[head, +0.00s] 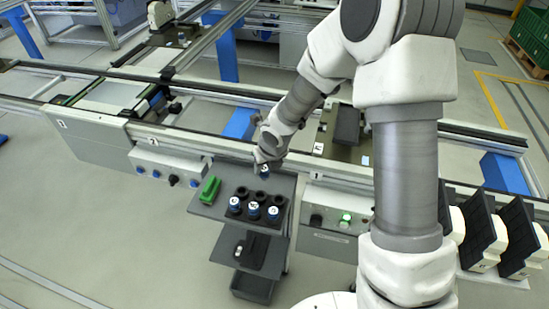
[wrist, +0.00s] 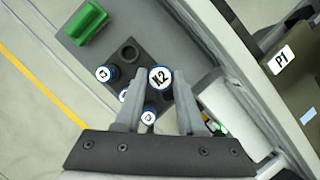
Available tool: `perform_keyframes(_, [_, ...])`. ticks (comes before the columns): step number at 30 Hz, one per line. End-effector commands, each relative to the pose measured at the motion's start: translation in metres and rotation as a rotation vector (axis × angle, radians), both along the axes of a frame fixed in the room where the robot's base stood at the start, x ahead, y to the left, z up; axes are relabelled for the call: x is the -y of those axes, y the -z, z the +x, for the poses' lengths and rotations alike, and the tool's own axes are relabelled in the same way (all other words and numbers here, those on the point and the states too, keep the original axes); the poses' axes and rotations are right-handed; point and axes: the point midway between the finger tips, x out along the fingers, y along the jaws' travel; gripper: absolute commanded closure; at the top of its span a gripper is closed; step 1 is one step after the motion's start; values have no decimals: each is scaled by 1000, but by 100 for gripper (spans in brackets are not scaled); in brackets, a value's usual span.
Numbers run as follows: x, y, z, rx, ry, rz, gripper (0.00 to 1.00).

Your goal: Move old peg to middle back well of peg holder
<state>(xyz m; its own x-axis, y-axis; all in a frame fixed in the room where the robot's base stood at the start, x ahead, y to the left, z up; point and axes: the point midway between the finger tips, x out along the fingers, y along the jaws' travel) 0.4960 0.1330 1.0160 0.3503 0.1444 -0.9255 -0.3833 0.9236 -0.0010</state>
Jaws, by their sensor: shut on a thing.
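My gripper (head: 265,163) is shut on a blue peg (wrist: 160,78) with a white cap marked K2. In the head view the held peg (head: 266,173) hangs above the back side of the black peg holder (head: 243,216). The holder also shows in the wrist view (wrist: 112,88). Three blue pegs with white caps stand in its front row: left (head: 234,203), middle (head: 253,209) and right (head: 272,212). Dark empty wells show in the back row, such as the back left one (wrist: 129,50). In the wrist view the held peg and fingers hide other back wells.
A green object (head: 210,190) lies on the grey cart top (head: 208,209), left of the holder. A conveyor rail runs close behind the cart. A control box with a lit green button (head: 346,217) is to the right, and another box (head: 165,170) is to the left.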

Motion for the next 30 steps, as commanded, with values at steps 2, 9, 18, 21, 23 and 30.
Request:
perform_keyframes(2, [-4, 1, -3, 2, -24, 1, 100])
perform_keyframes(9, [-8, 5, -6, 4, -46, 3, 100])
perform_keyframes(18, [-8, 27, -6, 4, -44, 3, 100])
perform_keyframes(21, [-8, 37, -6, 4, -46, 3, 100])
perform_keyframes(23, [-8, 43, -6, 4, -44, 3, 100])
perform_keyframes(30, [-8, 56, -6, 5, -44, 2, 100])
